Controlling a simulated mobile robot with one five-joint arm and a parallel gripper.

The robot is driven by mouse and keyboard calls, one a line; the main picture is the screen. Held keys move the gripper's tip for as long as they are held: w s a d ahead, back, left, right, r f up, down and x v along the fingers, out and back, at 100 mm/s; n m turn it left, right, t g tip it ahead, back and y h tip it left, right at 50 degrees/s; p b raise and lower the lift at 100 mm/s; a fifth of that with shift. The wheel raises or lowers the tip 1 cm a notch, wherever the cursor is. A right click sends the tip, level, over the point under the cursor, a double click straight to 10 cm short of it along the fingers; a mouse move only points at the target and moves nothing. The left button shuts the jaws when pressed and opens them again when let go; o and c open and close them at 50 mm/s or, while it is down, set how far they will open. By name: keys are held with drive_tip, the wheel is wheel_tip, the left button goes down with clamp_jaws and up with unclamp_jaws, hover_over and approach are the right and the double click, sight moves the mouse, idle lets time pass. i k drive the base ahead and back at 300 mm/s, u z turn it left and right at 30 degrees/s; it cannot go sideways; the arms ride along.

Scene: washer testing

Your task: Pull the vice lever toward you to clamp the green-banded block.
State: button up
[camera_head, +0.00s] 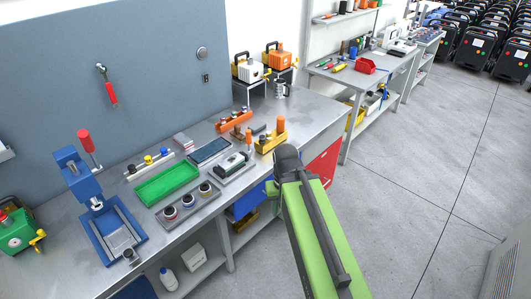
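A small vice (230,169) with a grey base sits on the front part of the metal workbench, right of the green tray. A dark block (233,161) with a pale green band lies in it. An upright lever (249,140) with an orange-red grip stands at the vice's far right end. Whether the jaws touch the block is too small to tell. My green arm rises from the bottom right, and its dark joint is right of the vice, apart from it. No gripper fingers show.
Left of the vice are a green tray (167,184), a grey holder with several round parts (189,207), and a blue press (95,205) with a red handle. A yellow holder (271,140) stands close on the right. The floor (420,170) right of the bench is clear.

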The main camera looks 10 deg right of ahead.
sight(248, 132)
drive_tip(key=u, duration=0.2)
drive_tip(key=i, duration=0.8)
drive_tip(key=u, duration=1.45)
drive_tip(key=i, duration=0.2)
drive_tip(key=u, duration=0.2)
drive_tip(key=k, duration=0.8)
drive_tip(key=z, duration=0.25)
drive_tip(key=i, duration=0.25)
drive_tip(key=u, duration=0.15)
